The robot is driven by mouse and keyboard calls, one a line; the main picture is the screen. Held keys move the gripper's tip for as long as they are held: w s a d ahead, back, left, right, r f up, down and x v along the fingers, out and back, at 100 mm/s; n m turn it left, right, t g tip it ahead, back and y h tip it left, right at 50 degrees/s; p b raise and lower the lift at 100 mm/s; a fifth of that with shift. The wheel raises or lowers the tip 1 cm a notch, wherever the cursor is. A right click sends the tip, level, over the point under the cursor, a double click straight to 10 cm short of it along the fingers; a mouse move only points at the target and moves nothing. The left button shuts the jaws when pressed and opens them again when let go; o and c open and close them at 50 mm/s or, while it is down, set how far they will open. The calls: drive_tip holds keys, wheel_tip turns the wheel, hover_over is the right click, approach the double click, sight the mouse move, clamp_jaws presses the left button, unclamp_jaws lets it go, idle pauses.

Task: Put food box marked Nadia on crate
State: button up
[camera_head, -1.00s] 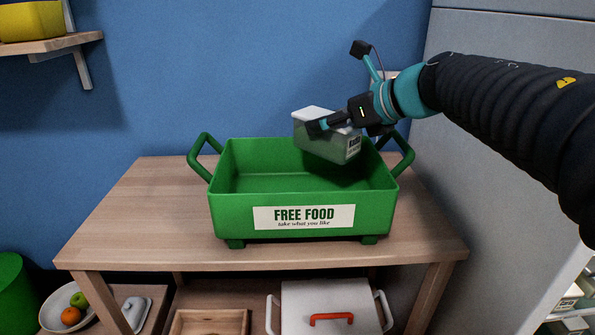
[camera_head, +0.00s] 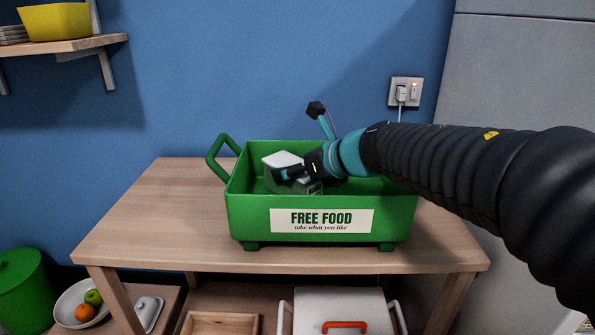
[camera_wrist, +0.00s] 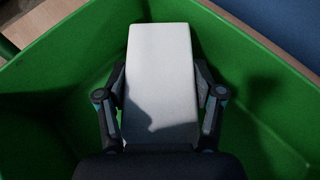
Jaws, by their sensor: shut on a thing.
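The food box (camera_head: 283,160) has a pale lid and translucent sides. It is inside the green crate (camera_head: 240,215), in the left half, slightly tilted in the head view. A small label shows low on its front, but I cannot read a name on it. My gripper (camera_head: 289,173) is shut on the box, and its arm reaches in from the right. In the wrist view the box's pale lid (camera_wrist: 162,75) lies between my two fingers (camera_wrist: 160,110), with green crate walls around it. The box's underside is hidden, so I cannot tell whether it touches the crate floor.
The crate stands on a wooden table (camera_head: 150,220) with bare room to its left. A wall socket (camera_head: 406,91) is behind, right. A wall shelf (camera_head: 60,46) with a yellow container is at upper left. A bowl of fruit (camera_head: 68,306) and a white case (camera_head: 345,305) are below.

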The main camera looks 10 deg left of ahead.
drive_tip(key=shift+f, duration=0.15)
drive_tip(key=shift+f, duration=0.15)
drive_tip(key=o, duration=1.4)
drive_tip(key=shift+d+r, duration=0.15)
drive_tip(key=shift+r, duration=0.15)
drive_tip(key=v, duration=1.1)
drive_tip(key=shift+s+d+r, duration=0.1)
drive_tip(key=shift+s+d, duration=0.1)
drive_tip(key=shift+d, duration=0.1)
